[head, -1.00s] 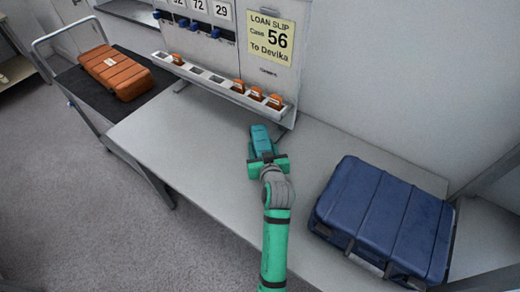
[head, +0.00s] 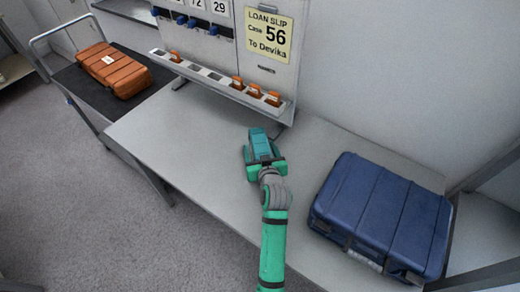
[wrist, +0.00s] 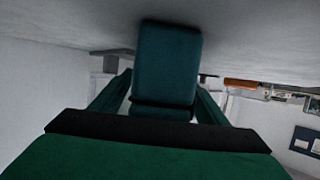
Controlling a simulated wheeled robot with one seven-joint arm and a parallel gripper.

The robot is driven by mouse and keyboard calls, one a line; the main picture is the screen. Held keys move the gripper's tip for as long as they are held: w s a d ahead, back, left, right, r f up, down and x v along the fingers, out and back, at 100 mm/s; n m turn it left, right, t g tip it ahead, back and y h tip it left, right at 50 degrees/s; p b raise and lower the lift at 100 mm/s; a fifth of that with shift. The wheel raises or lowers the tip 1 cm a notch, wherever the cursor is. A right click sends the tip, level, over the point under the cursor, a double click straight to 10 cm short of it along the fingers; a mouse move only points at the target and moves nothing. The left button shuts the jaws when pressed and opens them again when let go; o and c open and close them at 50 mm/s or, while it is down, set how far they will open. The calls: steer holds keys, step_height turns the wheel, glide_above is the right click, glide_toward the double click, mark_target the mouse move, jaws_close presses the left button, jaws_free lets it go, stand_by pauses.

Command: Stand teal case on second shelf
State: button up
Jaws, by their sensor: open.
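The teal case (head: 260,141) is a small upright block on the grey table, in front of the board. My gripper (head: 264,158) is at the case with its jaws open, one green finger on each side. In the wrist view the case (wrist: 166,65) shows as a dark teal block with a black band, between the spread fingers of my gripper (wrist: 163,98). I cannot tell whether the fingers touch it. I cannot make out which surface is the second shelf.
A blue suitcase (head: 381,215) lies on the table at the right. A board with a slotted rail (head: 215,79) and a loan slip (head: 268,39) stands behind. An orange suitcase (head: 113,69) lies on a cart (head: 69,79) at the left. The table's left front (head: 165,150) is clear.

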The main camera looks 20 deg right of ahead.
steer(key=shift+r, duration=0.2)
steer(key=shift+o, duration=0.4)
steer(key=v, duration=1.1)
steer(key=shift+s, duration=0.35)
steer(key=shift+w+d+t, duration=0.25)
steer(key=shift+w+t, duration=0.05)
steer(key=shift+w, duration=0.4)
steer(key=x, duration=0.4)
steer(key=shift+w+f, duration=0.1)
steer(key=shift+w, duration=0.1)
steer(key=shift+x, duration=2.85)
steer(key=shift+a+r, duration=0.15)
steer(key=shift+r, duration=0.1)
steer(key=shift+c, duration=0.3)
steer(key=c, duration=1)
steer(key=shift+r, duration=0.15)
steer(key=c, duration=0.6)
